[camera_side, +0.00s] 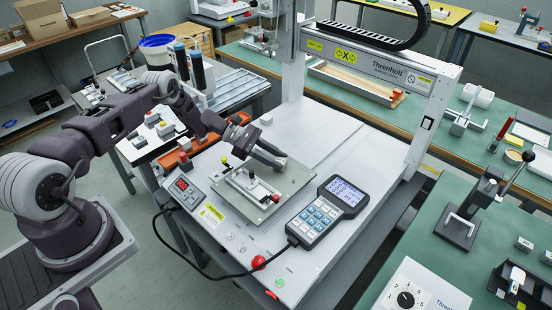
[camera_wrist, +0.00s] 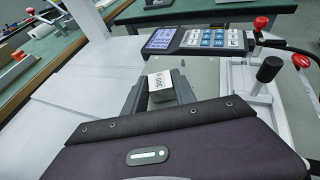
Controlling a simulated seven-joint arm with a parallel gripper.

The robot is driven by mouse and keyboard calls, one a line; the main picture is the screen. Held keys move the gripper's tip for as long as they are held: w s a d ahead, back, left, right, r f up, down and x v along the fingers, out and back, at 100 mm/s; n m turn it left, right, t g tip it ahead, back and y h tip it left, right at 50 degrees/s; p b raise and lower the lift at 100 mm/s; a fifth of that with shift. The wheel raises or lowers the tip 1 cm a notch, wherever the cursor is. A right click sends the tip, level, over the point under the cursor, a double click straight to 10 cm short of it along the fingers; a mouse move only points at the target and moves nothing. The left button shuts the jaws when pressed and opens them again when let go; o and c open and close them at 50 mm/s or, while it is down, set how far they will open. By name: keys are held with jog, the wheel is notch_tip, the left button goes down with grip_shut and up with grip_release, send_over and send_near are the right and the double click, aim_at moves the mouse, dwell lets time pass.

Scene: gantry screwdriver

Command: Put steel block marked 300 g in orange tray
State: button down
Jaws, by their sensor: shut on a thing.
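My gripper (camera_side: 272,158) is over the metal fixture plate on the gantry machine's white deck. In the wrist view, my gripper (camera_wrist: 158,92) is shut on a small steel block (camera_wrist: 160,86) between its two dark fingers. The block has a white label with dark marks, too small for me to read surely. In the side view the fingers mostly hide the block.
A keypad pendant (camera_side: 326,212) lies right of the fixture plate (camera_side: 292,186), which carries a toggle clamp with a dark knob (camera_wrist: 268,69). The gantry column stands behind. The deck's back right is clear.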

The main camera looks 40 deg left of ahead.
jog(key=shift+f, duration=0.1)
jog(key=c, duration=1)
grip_release()
